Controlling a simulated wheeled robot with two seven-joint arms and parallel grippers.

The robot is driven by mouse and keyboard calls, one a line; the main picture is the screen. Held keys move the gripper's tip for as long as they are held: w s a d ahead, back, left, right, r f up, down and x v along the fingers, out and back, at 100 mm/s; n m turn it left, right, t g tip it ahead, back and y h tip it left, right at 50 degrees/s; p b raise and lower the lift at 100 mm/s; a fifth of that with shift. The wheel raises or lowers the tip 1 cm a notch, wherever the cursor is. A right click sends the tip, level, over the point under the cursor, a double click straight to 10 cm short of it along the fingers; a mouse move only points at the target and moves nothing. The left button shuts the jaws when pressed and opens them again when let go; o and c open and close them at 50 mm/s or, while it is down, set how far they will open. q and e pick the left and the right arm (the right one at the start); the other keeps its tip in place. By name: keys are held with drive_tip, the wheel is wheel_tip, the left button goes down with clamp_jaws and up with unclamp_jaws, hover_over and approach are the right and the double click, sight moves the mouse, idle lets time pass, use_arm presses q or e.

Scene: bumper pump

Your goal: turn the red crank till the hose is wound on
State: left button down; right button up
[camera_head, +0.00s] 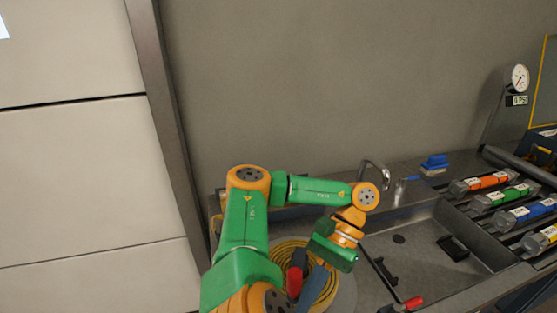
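A yellow hose (289,248) lies coiled on a round reel behind my arm. A red handle (296,281) with a dark upper part stands in front of the coil; it looks like the crank's grip, but the crank's arm is not clear. My green and orange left arm comes in from the bottom left and bends over the coil. My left gripper (324,268) points down beside the red handle, to its right. Its fingers are too small and overlapped to tell whether they are open or touching the handle. My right gripper is out of view.
Another red-tipped handle (413,302) lies at the counter's front edge. A sink basin (425,262), a tap (376,172) and a blue brush (434,164) are to the right.

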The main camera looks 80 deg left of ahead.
use_arm(q)
drive_tip(key=shift+s+a+m+y+b, duration=0.15)
drive_tip(key=shift+s+m+y+b, duration=0.25)
drive_tip(key=shift+m, duration=0.2)
idle(1.6)
